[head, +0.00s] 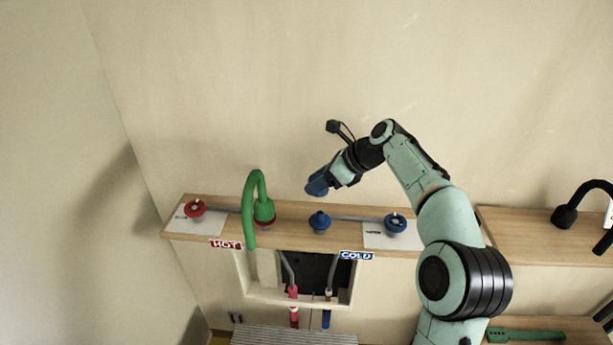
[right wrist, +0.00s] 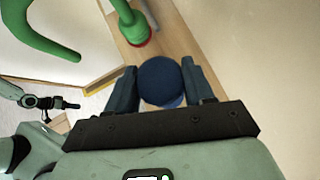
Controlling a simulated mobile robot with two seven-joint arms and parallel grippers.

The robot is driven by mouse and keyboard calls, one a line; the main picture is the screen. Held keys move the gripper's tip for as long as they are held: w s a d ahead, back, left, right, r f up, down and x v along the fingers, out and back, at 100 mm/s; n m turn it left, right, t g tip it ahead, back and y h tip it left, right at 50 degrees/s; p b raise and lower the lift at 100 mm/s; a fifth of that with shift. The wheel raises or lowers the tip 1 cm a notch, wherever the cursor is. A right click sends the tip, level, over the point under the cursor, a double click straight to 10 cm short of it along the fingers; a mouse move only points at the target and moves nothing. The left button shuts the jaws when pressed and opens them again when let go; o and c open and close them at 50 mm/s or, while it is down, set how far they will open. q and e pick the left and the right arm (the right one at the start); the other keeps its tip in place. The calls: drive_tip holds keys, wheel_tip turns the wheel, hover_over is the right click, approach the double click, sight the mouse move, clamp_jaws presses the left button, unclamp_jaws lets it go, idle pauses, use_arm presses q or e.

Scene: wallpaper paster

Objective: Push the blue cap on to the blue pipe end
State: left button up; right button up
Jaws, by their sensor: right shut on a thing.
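My right gripper (head: 316,186) is above the shelf and shut on the blue cap (right wrist: 160,80). In the right wrist view the round, dark blue cap sits between the two fingers. In the head view cap and fingers blend into one blue shape. A blue fitting (head: 320,222), apparently the blue pipe end, stands on the shelf below the gripper, with a visible gap between them. A lighter blue patch shows under the cap in the wrist view, but I cannot tell what it is. An arm at the left of the wrist view, apparently my left, ends in a small dark gripper (right wrist: 66,104); its jaws are too small to read.
The wooden shelf (head: 290,212) also carries a green curved spout (head: 249,205) left of the fitting, a red tap (head: 194,208) and a blue tap (head: 396,223). HOT and COLD labels hang on its front edge. The wall stands close behind.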

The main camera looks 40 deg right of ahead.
drive_tip(key=shift+s+d, duration=0.2)
drive_tip(key=shift+s, duration=0.2)
use_arm(q)
drive_tip(key=shift+s+d, duration=0.15)
drive_tip(key=shift+s, duration=0.15)
use_arm(e)
drive_tip(key=shift+w+f, duration=0.1)
drive_tip(key=shift+f, duration=0.2)
drive_tip(key=b, duration=0.2)
hover_over(320, 212)
drive_tip(key=shift+s+f, duration=0.15)
drive_tip(key=shift+f, duration=0.95)
drive_tip(key=shift+s+f, duration=0.1)
drive_tip(key=shift+f, duration=1.35)
use_arm(q)
drive_tip(key=shift+g, duration=0.3)
drive_tip(key=s+f, duration=0.3)
drive_tip(key=shift+s, duration=0.15)
drive_tip(key=shift+r, duration=0.1)
use_arm(e)
drive_tip(key=shift+w, duration=0.1)
use_arm(q)
drive_tip(key=shift+s+f+b, duration=0.8)
drive_tip(key=shift+f, duration=0.2)
use_arm(e)
drive_tip(key=shift+f, duration=2.25)
